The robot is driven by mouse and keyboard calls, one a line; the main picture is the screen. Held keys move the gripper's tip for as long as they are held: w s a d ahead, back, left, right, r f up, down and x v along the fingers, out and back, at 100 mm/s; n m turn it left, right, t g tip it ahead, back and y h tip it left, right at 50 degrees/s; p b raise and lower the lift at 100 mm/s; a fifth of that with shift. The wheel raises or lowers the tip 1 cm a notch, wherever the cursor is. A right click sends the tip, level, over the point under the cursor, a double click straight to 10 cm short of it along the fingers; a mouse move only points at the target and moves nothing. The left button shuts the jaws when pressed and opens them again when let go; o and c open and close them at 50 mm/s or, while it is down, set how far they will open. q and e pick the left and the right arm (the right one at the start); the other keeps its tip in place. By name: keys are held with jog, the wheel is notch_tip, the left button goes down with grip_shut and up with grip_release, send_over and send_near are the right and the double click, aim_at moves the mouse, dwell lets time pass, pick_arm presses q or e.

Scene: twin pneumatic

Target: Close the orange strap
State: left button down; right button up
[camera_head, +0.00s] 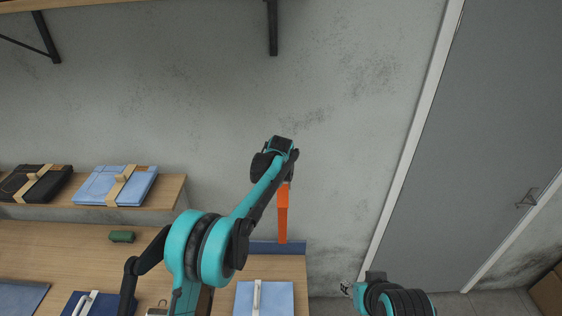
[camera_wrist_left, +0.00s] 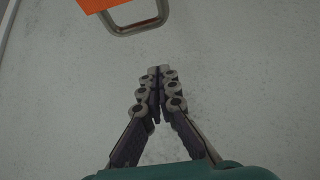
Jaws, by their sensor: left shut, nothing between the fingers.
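The orange strap (camera_head: 283,212) is a narrow upright band below my left wrist, in front of the wall in the head view. Its lower end is near a dark blue strip. In the left wrist view, an orange piece (camera_wrist_left: 100,5) shows at the top edge with a rounded metal loop (camera_wrist_left: 140,24) beside it. My left gripper (camera_wrist_left: 158,72) is shut and empty, its fingertips just below the loop and apart from it in that picture. In the head view its fingers are not clear. My right gripper (camera_head: 347,288) is low in the head view, too small to read.
A light blue case (camera_head: 264,301) with a white handle lies on the bench at the bottom. A shelf (camera_head: 60,211) at left holds a black case (camera_head: 50,180) and a blue case (camera_head: 100,186). A green roll (camera_head: 121,237) lies behind my left arm. A grey door stands right.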

pick_arm(q)
jog(key=shift+s+a+f+p, duration=0.15)
jog(key=shift+s+f, duration=0.2)
jog(key=shift+s, duration=0.2)
jog(key=shift+s+d+f+p, duration=0.15)
jog(key=shift+s+f, duration=0.15)
jog(key=shift+s, duration=0.25)
jog(key=shift+s+a+f+p, duration=0.15)
jog(key=shift+s+f, duration=0.2)
jog(key=shift+s, duration=0.2)
jog(key=shift+f, duration=0.1)
jog(key=shift+w, duration=0.1)
